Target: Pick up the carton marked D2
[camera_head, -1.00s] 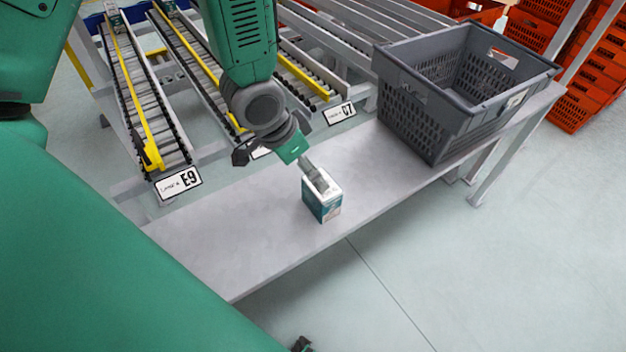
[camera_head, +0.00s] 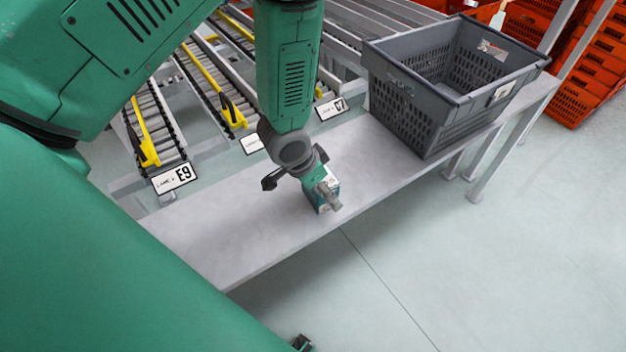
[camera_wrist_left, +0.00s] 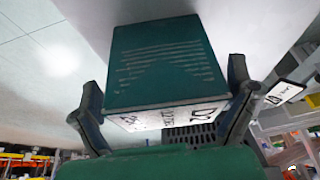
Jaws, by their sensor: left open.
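A small teal and white carton (camera_head: 333,186) stands on the grey bench, partly hidden behind my left gripper (camera_head: 308,190) in the head view. In the left wrist view the carton (camera_wrist_left: 165,65) fills the space between the two dark fingers, its teal face towards the camera. My right gripper is not recognisable in either view.
The grey bench (camera_head: 225,235) is clear left of the carton. A grey crate (camera_head: 415,115) stands on it to the right. Roller lanes with an E9 sign (camera_head: 172,178) and a C7 sign (camera_head: 331,108) lie behind. Orange totes (camera_head: 585,75) are stacked at the far right.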

